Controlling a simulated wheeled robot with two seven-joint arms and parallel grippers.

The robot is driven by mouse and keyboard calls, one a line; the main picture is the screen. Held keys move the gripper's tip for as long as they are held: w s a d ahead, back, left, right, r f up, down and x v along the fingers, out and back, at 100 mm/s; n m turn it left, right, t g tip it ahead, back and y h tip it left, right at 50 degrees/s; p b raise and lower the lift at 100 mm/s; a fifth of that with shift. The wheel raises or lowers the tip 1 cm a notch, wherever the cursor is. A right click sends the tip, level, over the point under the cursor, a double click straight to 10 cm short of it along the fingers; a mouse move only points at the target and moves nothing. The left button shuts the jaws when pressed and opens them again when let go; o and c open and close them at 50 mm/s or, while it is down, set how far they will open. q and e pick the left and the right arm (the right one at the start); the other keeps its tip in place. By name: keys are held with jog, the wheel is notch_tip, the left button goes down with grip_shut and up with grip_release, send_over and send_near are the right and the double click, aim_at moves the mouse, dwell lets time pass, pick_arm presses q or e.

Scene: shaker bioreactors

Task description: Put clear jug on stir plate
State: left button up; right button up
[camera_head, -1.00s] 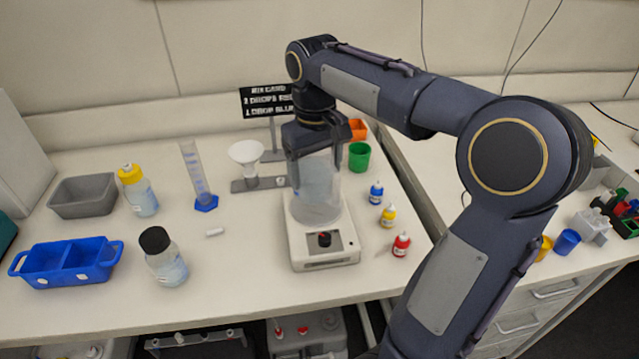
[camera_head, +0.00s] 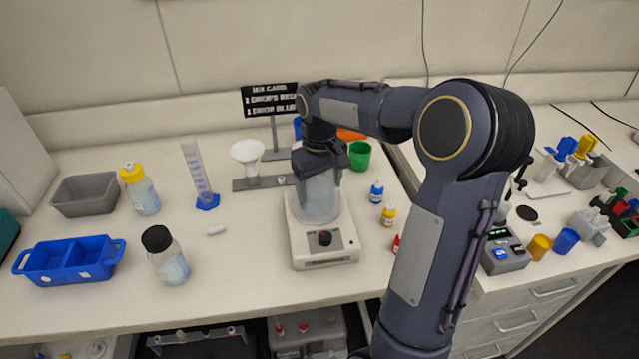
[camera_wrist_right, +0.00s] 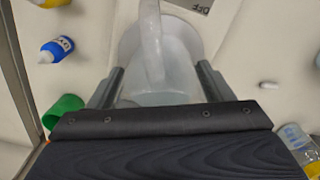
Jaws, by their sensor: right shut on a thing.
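The clear jug (camera_head: 317,200) stands upright on the white stir plate (camera_head: 325,250), over its round top. The stir plate has a dark knob on its front. My right gripper (camera_head: 318,165) comes down from above at the jug's upper part and is shut on it. In the right wrist view the jug (camera_wrist_right: 160,65) shows between the two fingers, with the pale stir plate (camera_wrist_right: 199,6) beyond it. The jug's far side is hidden. My left gripper is not in view.
A white funnel on a stand (camera_head: 247,152) and a graduated cylinder (camera_head: 198,175) stand left of the jug. Blue (camera_head: 376,191), yellow (camera_head: 389,214) and red (camera_head: 396,245) dropper bottles stand to the right, near a green cup (camera_head: 360,155). My right arm covers the table's right edge.

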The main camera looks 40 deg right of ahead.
jog(key=shift+f, duration=0.1)
jog(key=o, duration=1.2)
notch_tip(320, 180, up, 12)
jog(key=s+a+f+t+y, duration=0.1)
jog(key=s+a+f+t, duration=0.1)
jog(key=s+a, duration=0.3)
jog(key=s+a+f+t+y, duration=0.1)
jog(key=s+a+f, duration=0.3)
jog(key=s+a, duration=0.2)
jog(key=s+a+f+t+y, duration=0.1)
jog(key=s+a+f+t, duration=0.1)
jog(key=s+a, duration=0.3)
jog(key=shift+s+a+f+m+t+y, duration=0.15)
jog(key=shift+s+f, duration=0.15)
jog(key=shift+s, duration=0.35)
jog(key=shift+s+a+f+m+t+y, duration=0.1)
jog(key=shift+s+f, duration=0.2)
jog(key=shift+s, duration=0.3)
jog(key=shift+s+a+f+m+t+y, duration=0.15)
jog(key=shift+s+f, duration=0.15)
jog(key=shift+s, duration=0.35)
